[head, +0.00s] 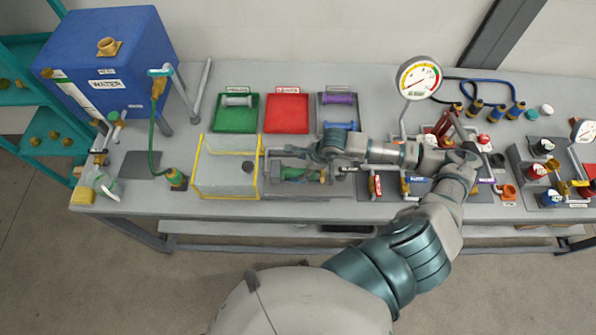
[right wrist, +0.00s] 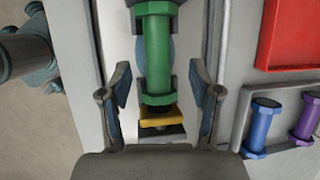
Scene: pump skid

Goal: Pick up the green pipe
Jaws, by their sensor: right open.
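The green pipe (right wrist: 157,52) has a wide flange at each end. In the right wrist view it lies lengthwise between the two fingers of my right gripper (right wrist: 160,75), with visible gaps on both sides. A yellow block (right wrist: 160,118) sits at its near end. In the head view the green pipe (head: 296,174) is partly hidden below my right gripper (head: 287,152), which is open and reaches over the bench from the right. My left gripper does not show.
The bench (head: 215,75) has a green tray (head: 236,123) with a grey pipe, an empty red tray (head: 287,113), and purple (head: 337,98) and blue (head: 341,126) pipes behind. A yellow-edged clear box (head: 222,172) stands left; valves, hoses and a gauge (head: 418,78) crowd the right.

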